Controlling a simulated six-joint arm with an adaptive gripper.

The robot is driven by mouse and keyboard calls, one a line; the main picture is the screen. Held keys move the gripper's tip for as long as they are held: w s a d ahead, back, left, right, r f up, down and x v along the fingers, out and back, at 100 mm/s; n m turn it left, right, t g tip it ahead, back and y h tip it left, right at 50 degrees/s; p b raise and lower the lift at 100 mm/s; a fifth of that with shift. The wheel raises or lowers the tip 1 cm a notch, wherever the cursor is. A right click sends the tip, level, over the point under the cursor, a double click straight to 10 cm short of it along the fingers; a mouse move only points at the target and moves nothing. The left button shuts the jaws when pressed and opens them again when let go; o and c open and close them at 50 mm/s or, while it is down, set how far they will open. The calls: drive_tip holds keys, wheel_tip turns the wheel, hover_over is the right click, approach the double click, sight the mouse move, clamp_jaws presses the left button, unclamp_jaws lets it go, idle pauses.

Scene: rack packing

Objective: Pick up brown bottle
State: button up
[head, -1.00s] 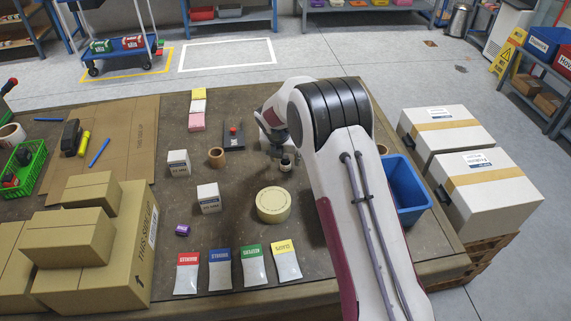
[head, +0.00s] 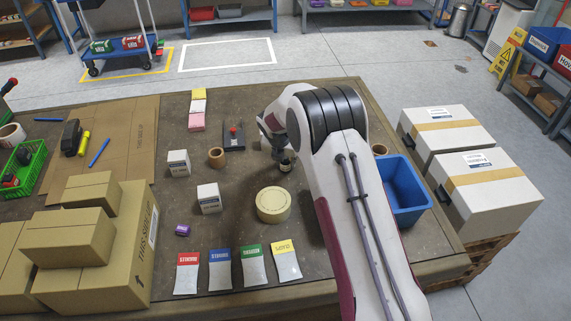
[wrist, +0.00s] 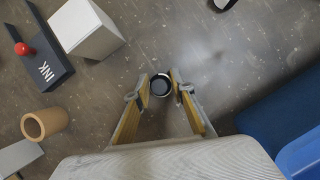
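The bottle (head: 286,165) stands on the table below the end of my arm; it looks dark and small in the head view, partly hidden by my gripper (head: 278,150). In the wrist view the bottle's round dark top (wrist: 160,86) lies between the two fingertips of my gripper (wrist: 161,88). The fingers are apart, one on each side of the bottle, with thin gaps that look open. I cannot see the bottle's body in the wrist view.
A white box (wrist: 88,30), a dark holder with a red knob (wrist: 35,72) and a brown tape roll (wrist: 45,124) lie to the left. A blue bin (head: 405,190) is on the right. Bare table surrounds the bottle.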

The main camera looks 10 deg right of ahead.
drive_tip(key=c, duration=0.3)
drive_tip(key=shift+r, duration=5)
